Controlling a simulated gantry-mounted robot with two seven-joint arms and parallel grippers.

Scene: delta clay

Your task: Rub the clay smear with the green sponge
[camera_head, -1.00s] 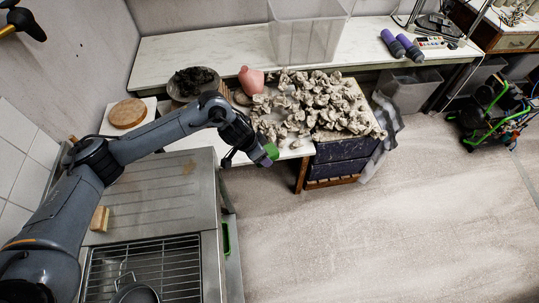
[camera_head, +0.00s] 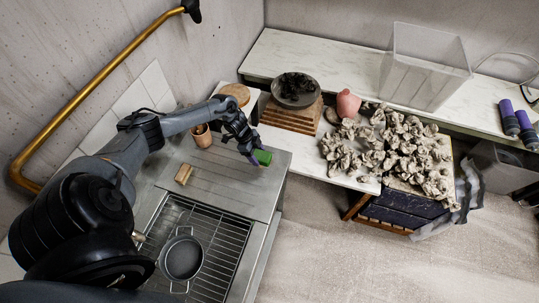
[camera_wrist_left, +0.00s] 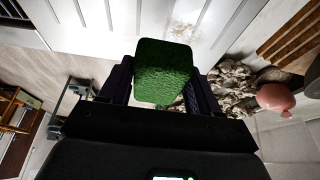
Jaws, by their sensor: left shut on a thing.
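My left gripper (camera_head: 252,159) is shut on the green sponge (camera_head: 263,157). It holds the sponge above the right part of the steel drainboard (camera_head: 222,172). In the left wrist view the sponge (camera_wrist_left: 164,70) sits between the two fingers and sticks out past them. The clay smear (camera_wrist_left: 183,31) shows there as a pale, speckled patch on the ribbed steel, just beyond the sponge. The sponge looks apart from the steel. In the head view I cannot make out the smear; the gripper and sponge probably cover it. My right gripper is not in view.
A tan block (camera_head: 184,174) lies on the drainboard, left of the gripper. A terracotta pot (camera_head: 203,136) stands behind it. A pan (camera_head: 182,258) rests on the wire rack in front. Clay lumps (camera_head: 390,150) cover the table at right, near a pink vase (camera_head: 347,103).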

